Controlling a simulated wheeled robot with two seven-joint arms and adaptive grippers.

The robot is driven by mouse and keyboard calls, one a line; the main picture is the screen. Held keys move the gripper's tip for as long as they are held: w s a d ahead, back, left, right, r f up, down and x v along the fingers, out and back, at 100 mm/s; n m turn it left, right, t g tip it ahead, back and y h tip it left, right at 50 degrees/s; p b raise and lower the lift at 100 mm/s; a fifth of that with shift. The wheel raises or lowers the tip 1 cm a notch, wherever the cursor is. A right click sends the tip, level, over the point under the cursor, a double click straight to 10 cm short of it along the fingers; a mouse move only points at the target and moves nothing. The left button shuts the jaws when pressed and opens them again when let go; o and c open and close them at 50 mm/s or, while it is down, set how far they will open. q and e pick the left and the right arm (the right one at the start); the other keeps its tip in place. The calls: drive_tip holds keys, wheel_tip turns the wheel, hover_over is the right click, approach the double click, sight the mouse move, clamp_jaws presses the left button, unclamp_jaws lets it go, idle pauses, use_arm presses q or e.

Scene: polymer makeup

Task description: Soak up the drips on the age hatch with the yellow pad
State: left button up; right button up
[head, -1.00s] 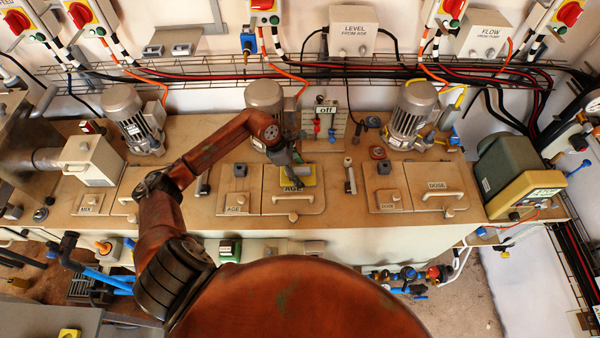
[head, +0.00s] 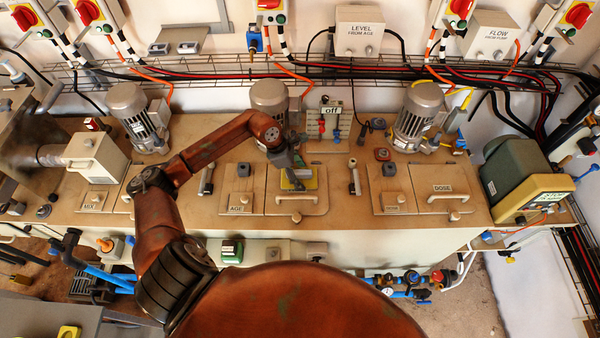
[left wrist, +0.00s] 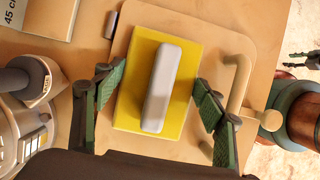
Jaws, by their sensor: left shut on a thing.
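The yellow pad (head: 311,182), a flat block with a pale grip bar, lies on the age hatch (head: 318,205), a tan lid with a front handle. In the left wrist view the pad (left wrist: 189,110) lies flat against or very close over the hatch (left wrist: 222,52). My left gripper (head: 296,172) reaches down over the hatch and is shut on the pad. In the left wrist view its two green-padded fingers (left wrist: 160,80) stand on either side of the pad. I cannot make out any drips; the pad and gripper hide part of the hatch.
A grey motor (head: 269,98) stands behind the hatch, beside a panel marked "off" (head: 331,110). A small lid marked AGE (head: 241,200) is at its left. A hatch marked DOSE (head: 443,189) lies to the right. The hatch handle (head: 297,198) stands up in front of the pad.

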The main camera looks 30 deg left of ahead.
use_arm(q)
drive_tip(key=v, duration=0.2)
drive_tip(key=shift+s+r+p, duration=0.15)
drive_tip(key=shift+r+p, duration=0.15)
drive_tip(key=shift+r, duration=0.05)
drive_tip(key=shift+w+d+r+p, duration=0.15)
drive_tip(key=shift+r+p, duration=0.05)
drive_tip(key=shift+r, duration=0.2)
drive_tip(key=shift+w+d+r+p, duration=0.1)
drive_tip(key=shift+w+r+p, duration=0.1)
drive_tip(key=shift+r, duration=0.25)
drive_tip(key=shift+s+r+p, duration=0.15)
drive_tip(key=shift+r+p, duration=0.15)
drive_tip(key=shift+r, duration=0.9)
drive_tip(key=shift+r+p, duration=0.6)
drive_tip(key=shift+r, duration=0.2)
use_arm(e)
drive_tip(key=r, duration=0.1)
drive_tip(key=w+r, duration=0.1)
drive_tip(key=r, duration=0.1)
drive_tip(key=shift+w+r, duration=0.2)
drive_tip(key=shift+r, duration=0.05)
drive_tip(key=shift+w+a, duration=0.1)
